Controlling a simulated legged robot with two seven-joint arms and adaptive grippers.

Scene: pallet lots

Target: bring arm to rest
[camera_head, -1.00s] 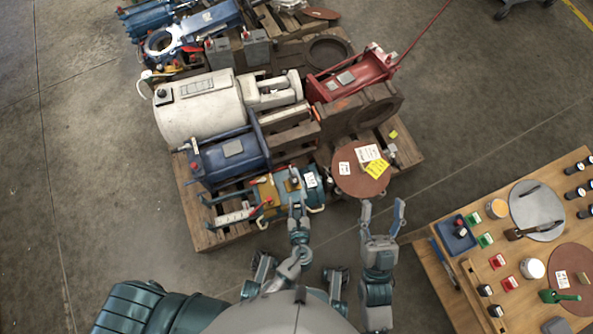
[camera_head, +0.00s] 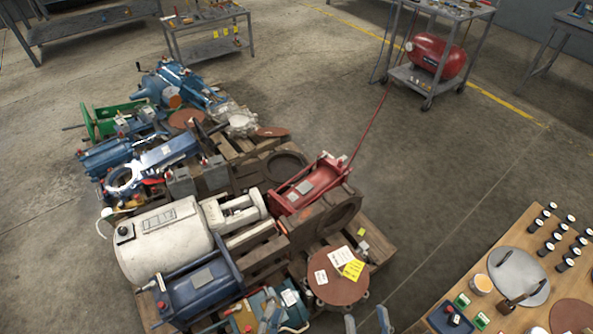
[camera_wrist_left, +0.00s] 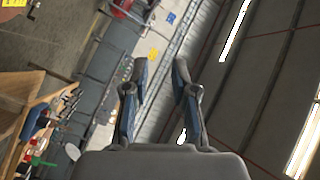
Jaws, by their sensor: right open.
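My left gripper shows in the left wrist view (camera_wrist_left: 160,72) with its two fingers apart and nothing between them. In the head view it is hard to make out at the bottom edge, by the teal and yellow machine (camera_head: 262,312). My right gripper (camera_head: 367,321) shows only its fingertips at the bottom edge of the head view. They are apart and empty, just below the brown disc (camera_head: 335,285) with paper labels. The rest of both arms is outside the head view.
Pallets (camera_head: 357,225) of machine parts fill the left and middle, including a white tank (camera_head: 165,240) and a red frame (camera_head: 313,188). A wooden table (camera_head: 540,215) stands at the lower right. A cart with a red compressor (camera_head: 437,58) is behind. Floor between (camera_head: 440,180) is clear.

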